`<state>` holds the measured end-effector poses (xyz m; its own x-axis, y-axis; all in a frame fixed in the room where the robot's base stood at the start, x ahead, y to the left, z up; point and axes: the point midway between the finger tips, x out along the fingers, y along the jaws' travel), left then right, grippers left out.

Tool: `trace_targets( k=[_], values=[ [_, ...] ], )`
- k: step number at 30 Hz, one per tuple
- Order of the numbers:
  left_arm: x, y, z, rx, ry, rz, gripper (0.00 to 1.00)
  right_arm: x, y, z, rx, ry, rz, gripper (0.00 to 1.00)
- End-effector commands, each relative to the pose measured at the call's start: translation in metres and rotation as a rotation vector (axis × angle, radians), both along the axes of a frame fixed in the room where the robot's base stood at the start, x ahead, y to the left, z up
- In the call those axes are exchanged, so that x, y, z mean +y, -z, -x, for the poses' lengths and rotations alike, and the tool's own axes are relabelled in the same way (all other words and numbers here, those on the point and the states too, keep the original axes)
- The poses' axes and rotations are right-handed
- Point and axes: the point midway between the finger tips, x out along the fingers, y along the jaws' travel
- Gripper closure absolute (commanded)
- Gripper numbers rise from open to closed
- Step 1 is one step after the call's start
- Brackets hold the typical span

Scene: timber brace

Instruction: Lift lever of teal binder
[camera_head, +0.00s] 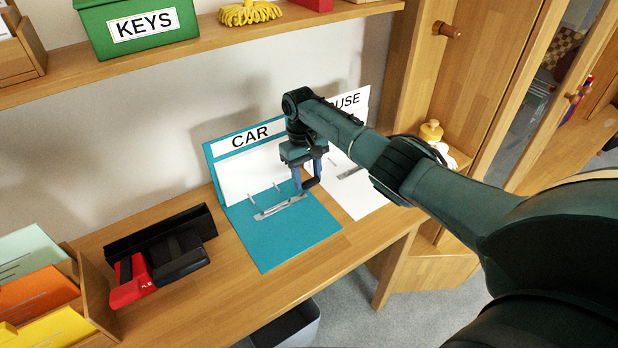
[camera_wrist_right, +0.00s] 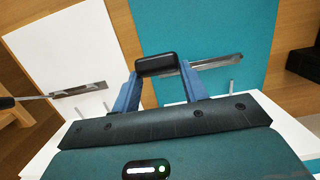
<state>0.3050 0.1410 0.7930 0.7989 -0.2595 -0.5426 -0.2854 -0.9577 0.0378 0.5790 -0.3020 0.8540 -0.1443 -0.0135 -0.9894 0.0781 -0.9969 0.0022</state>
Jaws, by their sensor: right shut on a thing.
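The teal binder (camera_head: 284,243) lies open on the desk, its raised back part labelled CAR. It also shows in the wrist view (camera_wrist_right: 205,30). Its metal lever mechanism (camera_head: 279,208) sits on the teal cover, with thin metal posts beside it. My right gripper (camera_head: 309,184) is over the right end of this mechanism. In the wrist view, the blue fingers (camera_wrist_right: 157,84) are closed around the black end of the lever (camera_wrist_right: 157,64), and a metal strip (camera_wrist_right: 215,62) runs right from it. How far the lever is raised is hard to tell. My left gripper is not in view.
A black and red hole punch (camera_head: 160,255) is at left, near a file rack (camera_head: 95,300). A shelf (camera_head: 230,42) with a green KEYS box (camera_head: 140,28) hangs above.

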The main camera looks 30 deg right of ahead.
Motion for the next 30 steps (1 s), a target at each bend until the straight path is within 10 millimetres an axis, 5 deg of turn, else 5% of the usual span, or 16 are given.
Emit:
trace_targets(
  k=[18, 19, 26, 30],
  values=[
    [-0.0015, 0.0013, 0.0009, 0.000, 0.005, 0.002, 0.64, 0.0020, -0.0005, -0.0056, -0.017, -0.003, -0.004, 0.98],
    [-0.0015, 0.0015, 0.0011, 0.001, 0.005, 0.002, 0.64, 0.0020, -0.0004, -0.0057, -0.017, -0.003, -0.004, 0.55],
    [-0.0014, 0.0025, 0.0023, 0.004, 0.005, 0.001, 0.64, 0.0014, -0.0001, -0.0046, -0.012, -0.002, -0.002, 0.36],
    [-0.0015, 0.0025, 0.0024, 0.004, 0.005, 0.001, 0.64, 0.0010, 0.0000, -0.0041, -0.010, -0.001, -0.002, 0.35]
  ],
)
